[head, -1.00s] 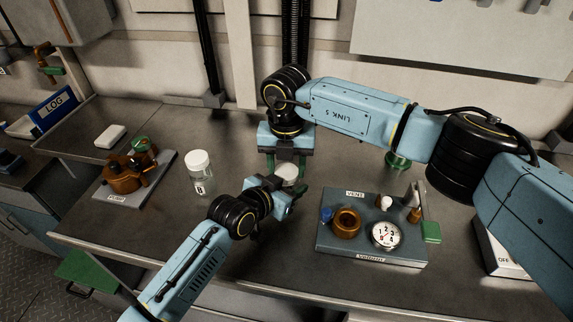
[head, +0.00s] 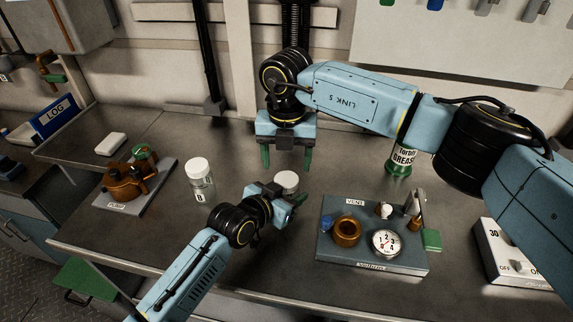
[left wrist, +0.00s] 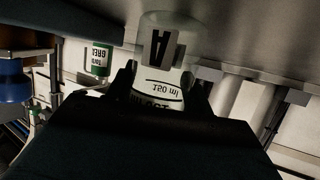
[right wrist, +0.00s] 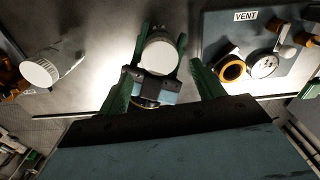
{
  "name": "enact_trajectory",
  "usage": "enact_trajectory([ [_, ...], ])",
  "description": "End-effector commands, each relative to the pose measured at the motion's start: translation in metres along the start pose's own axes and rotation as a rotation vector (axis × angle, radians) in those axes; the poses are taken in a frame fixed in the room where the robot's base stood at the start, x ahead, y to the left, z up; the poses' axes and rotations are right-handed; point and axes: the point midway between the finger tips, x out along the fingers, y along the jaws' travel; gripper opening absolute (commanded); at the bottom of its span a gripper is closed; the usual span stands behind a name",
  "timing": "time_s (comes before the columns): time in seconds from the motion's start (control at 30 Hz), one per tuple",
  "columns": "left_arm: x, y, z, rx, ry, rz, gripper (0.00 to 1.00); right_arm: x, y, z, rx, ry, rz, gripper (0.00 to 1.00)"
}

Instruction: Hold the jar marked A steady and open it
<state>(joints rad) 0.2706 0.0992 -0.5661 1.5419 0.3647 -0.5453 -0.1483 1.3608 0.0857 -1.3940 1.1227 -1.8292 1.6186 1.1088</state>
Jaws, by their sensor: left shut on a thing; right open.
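The jar's white lid (head: 287,180) is on top, and shows round from above in the right wrist view (right wrist: 158,57). My right gripper (head: 287,166) is open and empty, its green fingers apart above and behind the lid. Whether the lid is loose cannot be told.
A second white-capped jar (head: 200,178) stands to the left. A valve board (head: 335,255) with a gauge lies to the right. A pump on a plate (head: 130,185) is at the left. A grease can (head: 399,160) stands behind. Bare bench lies in front.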

Motion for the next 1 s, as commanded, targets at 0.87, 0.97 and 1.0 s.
enact_trajectory([
  [0.87,0.0,0.0,0.001,0.0,-0.001,0.0,0.0,-0.027,0.0,-0.001,0.887,0.003,-0.001,0.67],
  [0.97,0.0,0.0,0.001,0.0,-0.001,0.0,0.0,-0.014,-0.001,-0.001,0.889,0.003,-0.003,0.67],
  [1.0,0.0,0.0,0.001,0.0,-0.001,0.0,0.0,-0.008,0.0,-0.001,0.888,0.003,-0.002,0.67],
])
